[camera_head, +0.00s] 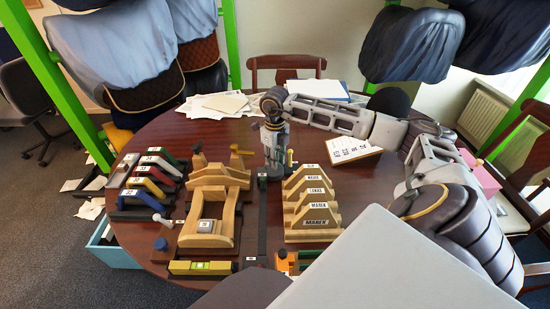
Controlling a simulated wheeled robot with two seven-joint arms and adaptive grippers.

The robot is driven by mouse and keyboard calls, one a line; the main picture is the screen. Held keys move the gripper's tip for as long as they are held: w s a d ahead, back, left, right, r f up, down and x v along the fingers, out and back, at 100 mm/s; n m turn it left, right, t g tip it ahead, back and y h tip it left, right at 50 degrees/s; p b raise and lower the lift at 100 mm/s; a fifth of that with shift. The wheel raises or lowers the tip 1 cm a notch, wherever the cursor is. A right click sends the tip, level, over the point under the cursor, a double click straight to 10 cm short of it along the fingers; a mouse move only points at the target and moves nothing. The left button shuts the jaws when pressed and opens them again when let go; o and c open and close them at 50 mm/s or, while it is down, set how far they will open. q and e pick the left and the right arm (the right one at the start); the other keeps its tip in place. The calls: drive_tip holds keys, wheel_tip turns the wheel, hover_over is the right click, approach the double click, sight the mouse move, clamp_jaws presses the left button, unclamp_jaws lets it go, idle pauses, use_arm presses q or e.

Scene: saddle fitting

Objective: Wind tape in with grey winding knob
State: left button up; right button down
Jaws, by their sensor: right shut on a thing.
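My right gripper (275,168) points down over the far middle of the round table, at the far end of a dark flat strip (262,222) that runs toward me. It is shut on a small part there, taken as the grey winding knob, which the fingers hide almost wholly. I cannot tell whether the dark strip is the tape. My left gripper is not in view.
Wooden saddle blocks (312,218) stand right of the strip, a wooden cradle (228,232) left of it. Coloured clamp-like pieces (150,178) are at the left, a yellow level (200,267) in front. Papers (222,105) lie at the back. The table (370,190) has bare room at right.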

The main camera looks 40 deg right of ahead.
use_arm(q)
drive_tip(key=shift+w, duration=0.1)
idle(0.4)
use_arm(e)
drive_tip(key=c, duration=1.3)
unclamp_jaws()
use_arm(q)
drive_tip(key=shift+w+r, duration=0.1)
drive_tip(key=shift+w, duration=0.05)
use_arm(e)
drive_tip(key=shift+o, duration=0.5)
drive_tip(key=shift+r, duration=0.1)
drive_tip(key=shift+r, duration=0.8)
wheel_tip(320, 180, up, 10)
drive_tip(key=shift+r, duration=0.1)
